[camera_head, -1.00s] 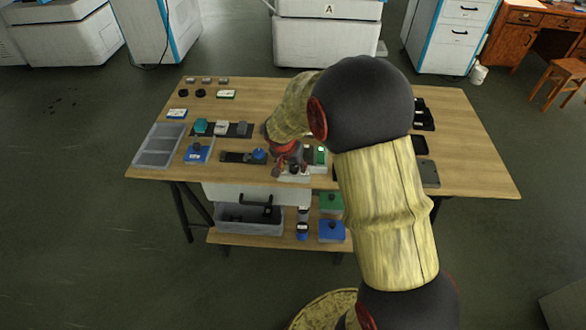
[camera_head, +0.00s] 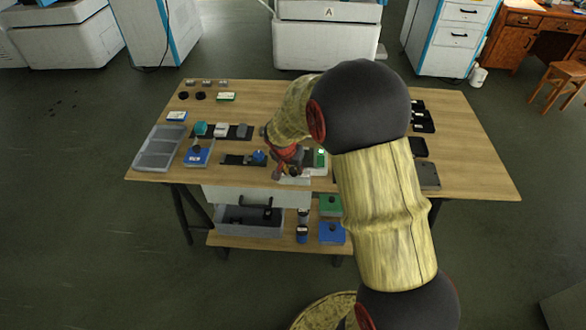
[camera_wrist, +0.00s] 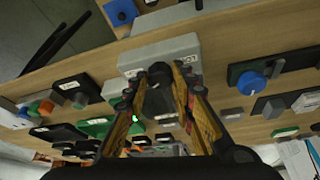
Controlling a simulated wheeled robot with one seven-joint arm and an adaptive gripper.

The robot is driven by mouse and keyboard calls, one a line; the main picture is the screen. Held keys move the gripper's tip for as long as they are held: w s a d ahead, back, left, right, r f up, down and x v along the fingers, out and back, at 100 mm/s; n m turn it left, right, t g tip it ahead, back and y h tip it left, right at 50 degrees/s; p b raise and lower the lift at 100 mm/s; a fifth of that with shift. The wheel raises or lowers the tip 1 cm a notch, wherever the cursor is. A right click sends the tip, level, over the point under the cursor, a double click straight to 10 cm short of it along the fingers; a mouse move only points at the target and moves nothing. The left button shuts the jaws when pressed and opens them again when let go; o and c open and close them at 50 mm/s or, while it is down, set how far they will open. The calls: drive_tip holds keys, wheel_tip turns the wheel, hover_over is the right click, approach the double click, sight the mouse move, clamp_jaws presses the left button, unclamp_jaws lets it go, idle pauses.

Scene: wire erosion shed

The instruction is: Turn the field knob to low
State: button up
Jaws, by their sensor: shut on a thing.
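A pale grey box (camera_wrist: 134,60) with a black knob (camera_wrist: 158,78) is in the middle of the wrist view. The knob's pointer and setting are hidden or too small to tell. In the head view the box (camera_head: 292,181) is at the table's front edge, and my gripper (camera_head: 287,170) is over it and partly hides it.
A blue knob (camera_wrist: 251,82) on a dark base is to the right in the wrist view. A blue box (camera_head: 197,155) and a clear divided tray (camera_head: 158,154) are at the left of the table. Black trays (camera_head: 423,122) are at the right. The back middle of the table is clear.

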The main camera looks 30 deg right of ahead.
clamp_jaws()
